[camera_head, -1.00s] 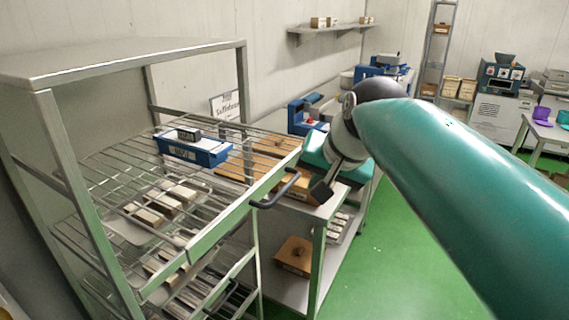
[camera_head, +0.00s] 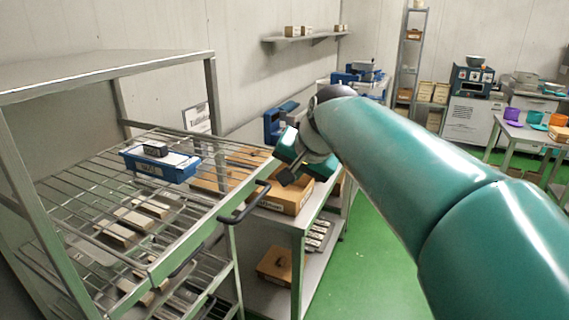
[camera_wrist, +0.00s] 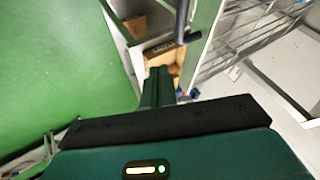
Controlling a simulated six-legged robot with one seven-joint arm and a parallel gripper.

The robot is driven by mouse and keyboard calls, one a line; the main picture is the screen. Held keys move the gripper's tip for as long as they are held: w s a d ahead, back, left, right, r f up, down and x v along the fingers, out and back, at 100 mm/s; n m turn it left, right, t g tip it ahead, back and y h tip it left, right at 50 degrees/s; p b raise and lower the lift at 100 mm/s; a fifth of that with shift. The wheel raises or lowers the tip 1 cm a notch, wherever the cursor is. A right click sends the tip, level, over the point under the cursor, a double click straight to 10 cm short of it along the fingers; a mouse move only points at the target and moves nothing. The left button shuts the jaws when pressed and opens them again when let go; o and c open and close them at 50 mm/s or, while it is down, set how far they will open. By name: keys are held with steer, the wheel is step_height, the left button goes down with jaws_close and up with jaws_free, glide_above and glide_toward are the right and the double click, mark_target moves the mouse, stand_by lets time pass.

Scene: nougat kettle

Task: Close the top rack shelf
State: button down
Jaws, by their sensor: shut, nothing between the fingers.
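The top rack shelf (camera_head: 208,226) is a wire shelf with a light metal front rail, pulled out of the metal rack frame (camera_head: 213,100). A black handle (camera_head: 243,206) sticks out from its front rail. A blue box (camera_head: 160,163) with a dark item on top rests on the shelf wires. My gripper (camera_head: 289,178) is shut and empty, a little above and to the right of the handle, apart from it in the head view. In the wrist view the fingers (camera_wrist: 159,82) are together, and the dark handle (camera_wrist: 183,22) shows just beyond them.
A metal table (camera_head: 300,228) with cardboard boxes (camera_head: 285,197) stands right beside the rack. A lower wire shelf (camera_head: 190,290) with pale blocks lies underneath. Green floor (camera_head: 375,250) is clear to the right. A wall shelf (camera_head: 305,39) is behind.

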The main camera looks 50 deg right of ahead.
steer(key=w+f, duration=0.3)
steer(key=w, duration=0.3)
steer(key=shift+a, duration=0.4)
steer(key=shift+w+f, duration=0.1)
steer(key=w+a, duration=0.2)
steer(key=w, duration=0.4)
steer(key=w+a, duration=0.2)
steer(key=w, duration=0.5)
steer(key=w+a, duration=0.3)
steer(key=w, duration=0.4)
steer(key=shift+w, duration=0.2)
steer(key=shift+w+a, duration=0.25)
steer(key=shift+w, duration=0.3)
steer(key=shift+w+a, duration=0.1)
steer(key=shift+w, duration=0.1)
